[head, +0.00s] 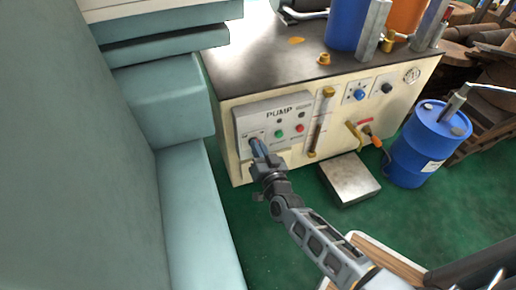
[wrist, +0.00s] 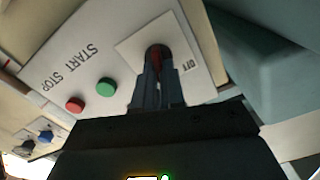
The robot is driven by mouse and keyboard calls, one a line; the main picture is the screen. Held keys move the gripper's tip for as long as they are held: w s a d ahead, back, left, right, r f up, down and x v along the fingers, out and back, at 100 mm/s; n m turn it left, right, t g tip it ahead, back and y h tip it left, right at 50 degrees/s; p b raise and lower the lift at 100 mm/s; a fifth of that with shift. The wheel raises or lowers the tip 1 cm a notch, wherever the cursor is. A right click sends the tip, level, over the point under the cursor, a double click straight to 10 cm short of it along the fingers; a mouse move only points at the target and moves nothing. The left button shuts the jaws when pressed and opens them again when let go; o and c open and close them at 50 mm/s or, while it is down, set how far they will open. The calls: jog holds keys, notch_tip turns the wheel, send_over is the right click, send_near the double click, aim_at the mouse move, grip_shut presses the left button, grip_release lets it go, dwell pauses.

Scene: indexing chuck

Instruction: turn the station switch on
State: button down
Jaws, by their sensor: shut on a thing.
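The station switch (wrist: 158,55) shows in the wrist view as a dark knob with a reddish part, on a white square plate (wrist: 131,50) with small lettering beside it. My gripper (wrist: 159,75) is shut on the knob, and its fingers hide most of it. I cannot tell which way the knob is turned. In the head view my gripper (head: 257,147) is at the lower left of the grey PUMP panel (head: 285,108), and the switch is hidden behind it.
A green button (wrist: 106,87) and a red button (wrist: 75,104) sit beside the switch plate. A teal machine body (head: 185,100) stands close on the left. A metal block (head: 349,180) and a blue drum (head: 425,145) stand on the green floor to the right.

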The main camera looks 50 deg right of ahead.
jog(key=shift+m, duration=0.8)
jog(key=c, duration=1.2)
grip_release()
jog(key=shift+p+v, duration=0.9)
jog(key=shift+v, duration=3)
